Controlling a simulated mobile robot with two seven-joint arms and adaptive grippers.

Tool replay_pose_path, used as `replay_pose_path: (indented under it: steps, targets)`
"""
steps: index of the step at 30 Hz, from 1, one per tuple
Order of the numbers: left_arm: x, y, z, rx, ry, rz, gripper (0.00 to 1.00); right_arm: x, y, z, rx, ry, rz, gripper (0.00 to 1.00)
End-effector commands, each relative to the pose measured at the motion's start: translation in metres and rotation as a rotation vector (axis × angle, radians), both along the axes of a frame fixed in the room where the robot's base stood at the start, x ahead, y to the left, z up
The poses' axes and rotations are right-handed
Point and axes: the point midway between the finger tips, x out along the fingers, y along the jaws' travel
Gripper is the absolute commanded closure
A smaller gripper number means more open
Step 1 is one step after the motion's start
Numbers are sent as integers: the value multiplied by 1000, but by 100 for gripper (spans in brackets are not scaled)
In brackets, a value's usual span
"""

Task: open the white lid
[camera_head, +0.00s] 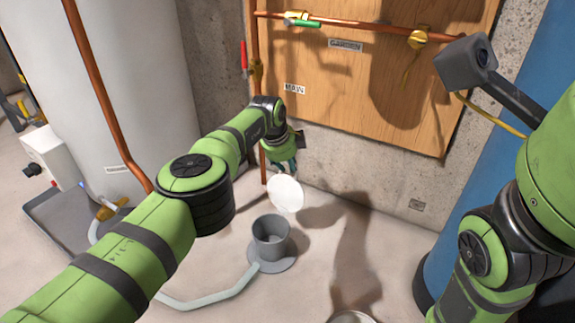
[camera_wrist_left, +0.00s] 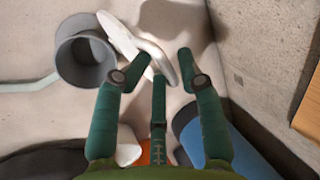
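The white lid (camera_head: 286,192) is a round disc, raised and steeply tilted above and to the right of the grey cup-shaped pipe mouth (camera_head: 270,239). The pipe mouth is uncovered, with its dark inside showing. My left gripper (camera_head: 284,168) is just above the lid, fingers pointing down. In the left wrist view the lid (camera_wrist_left: 120,37) shows nearly edge-on beside the pipe mouth (camera_wrist_left: 85,60). There the left gripper's fingertips (camera_wrist_left: 164,62) are apart, with part of the lid between them. Whether they grip it is unclear. My right gripper is out of view.
A pale hose (camera_head: 200,303) runs from the grey base to the left. A white tank (camera_head: 150,90) stands at left, a blue cylinder (camera_head: 505,125) at right. A wooden panel (camera_head: 340,75) with copper pipes is behind. The floor around the pipe mouth is mostly clear.

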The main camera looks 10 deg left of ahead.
Motion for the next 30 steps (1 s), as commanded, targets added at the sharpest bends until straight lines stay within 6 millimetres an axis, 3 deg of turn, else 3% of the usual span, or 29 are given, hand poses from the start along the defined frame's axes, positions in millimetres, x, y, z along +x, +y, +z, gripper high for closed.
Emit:
replay_pose_path:
  steps: [14,30]
  targets:
    - [0,2,4,3,1,3,59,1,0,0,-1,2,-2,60]
    - [0,1,91,1,2,-2,59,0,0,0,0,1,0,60]
